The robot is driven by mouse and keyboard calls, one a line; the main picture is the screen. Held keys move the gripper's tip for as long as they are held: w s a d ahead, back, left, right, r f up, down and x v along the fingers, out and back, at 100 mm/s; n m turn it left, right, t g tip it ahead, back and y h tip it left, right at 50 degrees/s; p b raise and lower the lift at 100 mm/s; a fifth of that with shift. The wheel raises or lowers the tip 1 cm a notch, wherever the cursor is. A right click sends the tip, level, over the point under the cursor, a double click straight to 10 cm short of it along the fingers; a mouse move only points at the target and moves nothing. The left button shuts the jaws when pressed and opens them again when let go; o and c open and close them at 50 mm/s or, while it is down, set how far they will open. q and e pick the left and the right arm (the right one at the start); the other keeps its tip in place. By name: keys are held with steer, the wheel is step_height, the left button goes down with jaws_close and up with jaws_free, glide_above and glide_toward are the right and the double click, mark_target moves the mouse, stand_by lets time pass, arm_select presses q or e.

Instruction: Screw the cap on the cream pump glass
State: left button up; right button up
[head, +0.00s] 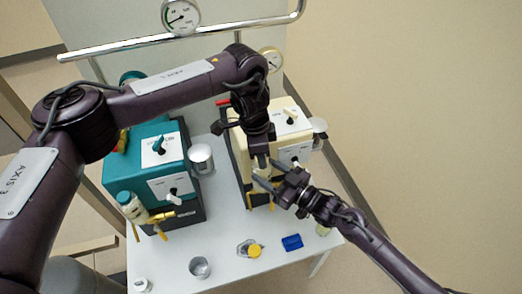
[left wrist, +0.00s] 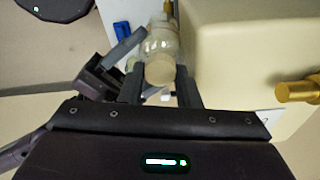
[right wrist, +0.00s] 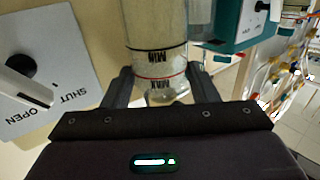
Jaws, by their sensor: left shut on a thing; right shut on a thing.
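The cream pump (head: 240,140) stands on the right of the table. Its glass (right wrist: 155,25) hangs upright at the pump's side and has MIN and MAX lines. My right gripper (head: 272,185) is shut around the glass near its MAX line. A round cream cap (left wrist: 160,73) lies between the fingers of my left gripper (head: 261,164), which is shut on it from above. In the left wrist view the cap lines up with the glass (left wrist: 160,42) behind it. How far its thread is engaged cannot be seen.
A teal pump (head: 135,165) with its own capped glass (head: 128,204) stands left. A metal canister (head: 201,160) is between the pumps. In front are a glass beaker (head: 199,268), a yellow-topped item (head: 254,251) and a blue tray (head: 292,242). A pipe (head: 130,43) runs overhead.

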arm_select(q)
steer(key=shift+f, duration=0.55)
stand_by(0.4)
steer(key=m, duration=0.5)
steer(key=shift+w+g, duration=0.1)
steer(key=shift+g, duration=0.2)
steer(key=m, duration=0.5)
steer(key=shift+m+g+y, duration=0.3)
steer(key=shift+m, duration=0.1)
steer(key=m, duration=0.6)
steer(key=shift+w+y, duration=0.1)
steer(key=shift+y, duration=0.2)
steer(key=m, duration=0.7)
steer(key=shift+y, duration=0.4)
steer(key=o, duration=0.9)
